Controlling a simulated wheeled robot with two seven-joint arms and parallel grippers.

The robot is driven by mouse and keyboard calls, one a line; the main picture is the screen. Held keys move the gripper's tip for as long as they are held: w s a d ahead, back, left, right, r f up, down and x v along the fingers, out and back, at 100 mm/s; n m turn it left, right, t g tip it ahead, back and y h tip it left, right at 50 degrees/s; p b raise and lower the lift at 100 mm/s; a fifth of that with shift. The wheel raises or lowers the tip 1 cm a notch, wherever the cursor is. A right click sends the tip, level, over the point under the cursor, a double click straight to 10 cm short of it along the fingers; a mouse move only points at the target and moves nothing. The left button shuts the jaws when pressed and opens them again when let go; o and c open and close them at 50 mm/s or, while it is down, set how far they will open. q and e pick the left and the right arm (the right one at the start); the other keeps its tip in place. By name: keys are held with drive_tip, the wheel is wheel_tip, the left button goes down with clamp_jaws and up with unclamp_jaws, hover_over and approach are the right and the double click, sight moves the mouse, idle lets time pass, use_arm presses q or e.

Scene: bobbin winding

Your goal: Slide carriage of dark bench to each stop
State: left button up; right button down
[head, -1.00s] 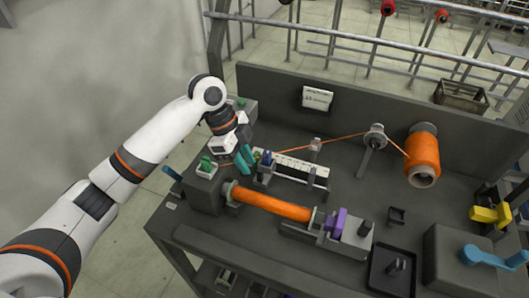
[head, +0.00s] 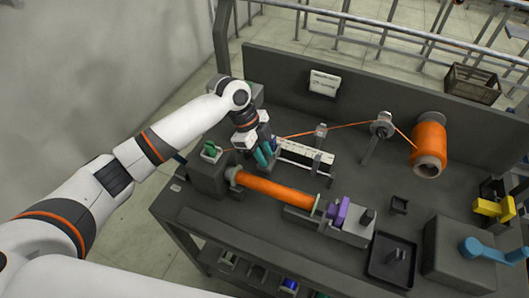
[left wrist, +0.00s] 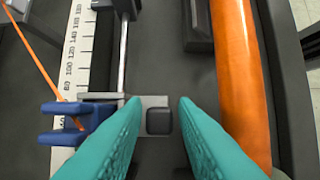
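The dark bench (head: 355,180) carries a white scale strip (head: 298,152) with a rail beside it. The carriage shows in the left wrist view as a blue thread guide (left wrist: 78,122) on the rail, joined to a light plate with a small dark knob (left wrist: 159,121). My left gripper (head: 264,158) has teal fingers and is over the carriage, largely hiding it in the head view. In the left wrist view its fingers (left wrist: 155,110) are apart, one on each side of the knob, with gaps visible. A dark block (left wrist: 115,6) sits farther along the rail. My right gripper is out of view.
An orange-wound bobbin (head: 275,189) lies close in front of the rail. A purple clamp (head: 341,211) is at its right end. Orange thread runs to a large spool (head: 428,140). A green switch (head: 211,150) stands left; a black tray (head: 376,270) lies front right.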

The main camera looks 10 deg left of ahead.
use_arm(q)
drive_tip(key=shift+d+f, duration=0.15)
drive_tip(key=shift+f, duration=0.25)
drive_tip(key=shift+c, duration=0.5)
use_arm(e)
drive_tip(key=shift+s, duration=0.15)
